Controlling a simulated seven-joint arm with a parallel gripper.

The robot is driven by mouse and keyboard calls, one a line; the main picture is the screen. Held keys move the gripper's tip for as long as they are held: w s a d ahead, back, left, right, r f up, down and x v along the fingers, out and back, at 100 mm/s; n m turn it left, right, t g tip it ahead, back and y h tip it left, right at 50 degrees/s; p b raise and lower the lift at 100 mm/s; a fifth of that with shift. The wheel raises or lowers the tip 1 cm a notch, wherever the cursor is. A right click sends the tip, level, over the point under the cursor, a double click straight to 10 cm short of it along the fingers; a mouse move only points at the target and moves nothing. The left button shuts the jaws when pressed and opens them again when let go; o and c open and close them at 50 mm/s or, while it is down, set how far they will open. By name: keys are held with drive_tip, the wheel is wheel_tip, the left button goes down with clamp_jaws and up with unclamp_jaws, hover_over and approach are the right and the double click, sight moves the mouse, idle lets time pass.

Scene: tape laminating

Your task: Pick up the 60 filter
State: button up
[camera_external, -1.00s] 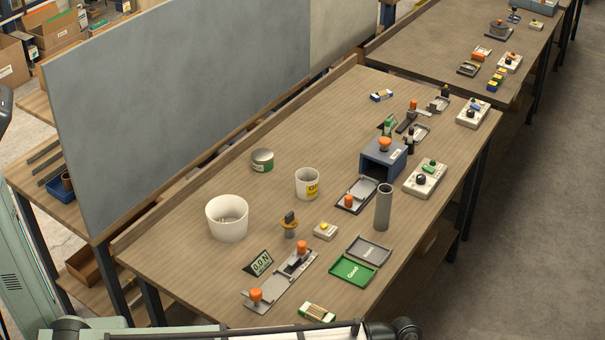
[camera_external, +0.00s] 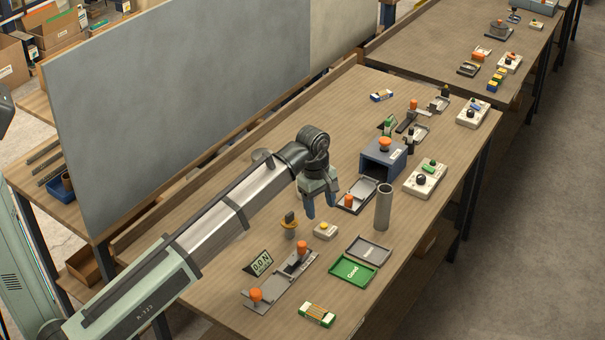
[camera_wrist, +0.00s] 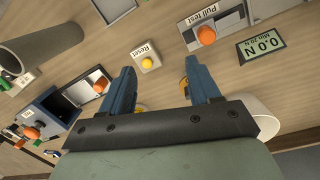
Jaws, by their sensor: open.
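My gripper (camera_external: 320,206) is open and empty above the middle of the table, pointing down. In the wrist view its two blue fingers (camera_wrist: 160,72) are apart, with bare table between the tips. No legible "60" mark shows now, so I cannot tell for certain which thing is the 60 filter. A white cup with a yellow label, seen earlier where my gripper now is, is almost wholly hidden by it in the external view. A yellow patch (camera_wrist: 140,108) shows beside the left finger in the wrist view.
A Reset button box (camera_external: 325,231) and a brass piece with a dark knob (camera_external: 289,221) stand close by. A grey tube (camera_external: 384,206) stands upright to the right. The pull test fixture (camera_external: 278,282), green Good tray (camera_external: 353,270) and blue box (camera_external: 384,158) lie around.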

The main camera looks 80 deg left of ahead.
sight(289, 214)
drive_tip(key=s+a+r+n+g, duration=0.1)
drive_tip(key=s+a+r+n, duration=0.1)
drive_tip(key=s+a+r, duration=0.4)
drive_tip(key=shift+n, duration=0.3)
drive_tip(key=f, duration=0.7)
drive_tip(key=s+f, duration=0.1)
drive_tip(key=f, duration=0.2)
drive_tip(key=shift+d+f, duration=0.25)
drive_tip(key=shift+f, duration=0.05)
drive_tip(key=shift+s+a+f, duration=0.1)
drive_tip(key=shift+a+f, duration=0.05)
drive_tip(key=shift+f, duration=2.45)
drive_tip(key=shift+c, duration=0.3)
drive_tip(key=c, duration=0.7)
drive_tip(key=shift+r, duration=0.15)
